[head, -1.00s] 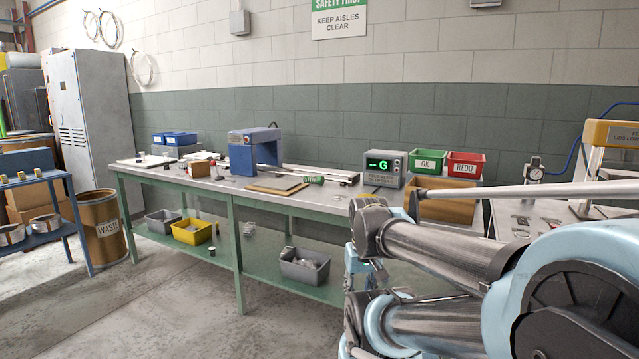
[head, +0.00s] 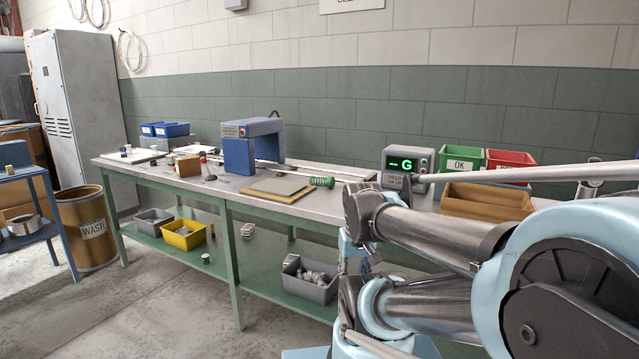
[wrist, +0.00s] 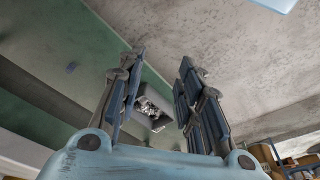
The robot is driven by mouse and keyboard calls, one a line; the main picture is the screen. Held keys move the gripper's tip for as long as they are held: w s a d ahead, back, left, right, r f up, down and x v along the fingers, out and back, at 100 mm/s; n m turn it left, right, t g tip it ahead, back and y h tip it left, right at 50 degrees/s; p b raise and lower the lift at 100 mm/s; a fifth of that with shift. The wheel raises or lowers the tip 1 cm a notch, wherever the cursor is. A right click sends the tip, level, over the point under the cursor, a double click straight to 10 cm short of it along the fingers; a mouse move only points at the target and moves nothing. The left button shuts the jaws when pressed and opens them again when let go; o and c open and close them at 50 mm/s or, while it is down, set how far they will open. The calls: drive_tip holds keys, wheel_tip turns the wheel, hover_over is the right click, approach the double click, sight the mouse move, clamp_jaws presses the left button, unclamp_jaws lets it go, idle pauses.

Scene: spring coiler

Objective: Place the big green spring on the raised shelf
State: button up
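The green spring (head: 321,182) lies on its side on the workbench top (head: 225,187), to the right of a flat brown board (head: 277,188). A pale raised strip (head: 346,171) runs along the back of the bench behind it; I cannot tell whether this is the raised shelf. My gripper (wrist: 162,56) shows in the wrist view with its fingers spread, open and empty. The wrist view looks onto the lower shelf and floor, and the spring is not in it. In the head view my arm covers the lower right, and I do not make out the gripper there.
A blue machine (head: 253,146) stands behind the board. A display box (head: 408,162), green OK bin (head: 461,158), red bin (head: 510,160) and brown box (head: 486,202) are at right. A grey bin (head: 310,279) and yellow bin (head: 183,234) sit below. Floor in front is open.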

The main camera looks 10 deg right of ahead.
sight(323, 178)
drive_tip(key=shift+w+a, duration=0.1)
drive_tip(key=shift+w, duration=0.05)
